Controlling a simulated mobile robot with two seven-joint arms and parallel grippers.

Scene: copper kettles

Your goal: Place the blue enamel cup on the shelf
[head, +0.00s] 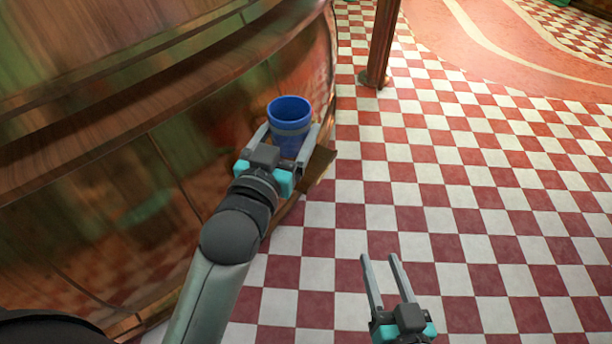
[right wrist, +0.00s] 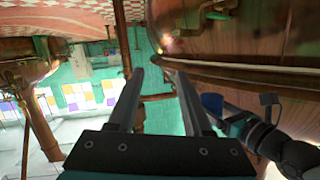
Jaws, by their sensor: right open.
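The blue enamel cup (head: 290,112) is upright with its open top towards the head camera, beside the large copper kettle. My left gripper (head: 290,130) has a finger on either side of the cup and is shut on it; the cup's lower part is partly hidden. The cup (right wrist: 211,103) also shows in the right wrist view, right of my right gripper's fingers. My right gripper (head: 380,258) is open and empty, over the floor at bottom right. A small brown wooden edge (head: 320,165) shows below the left gripper; I cannot tell whether it is the shelf.
The curved copper kettle (head: 190,120) fills the left side, close to my left arm. A dark post (head: 380,45) stands on the red and white checked floor (head: 470,190) at the top. The floor on the right is clear.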

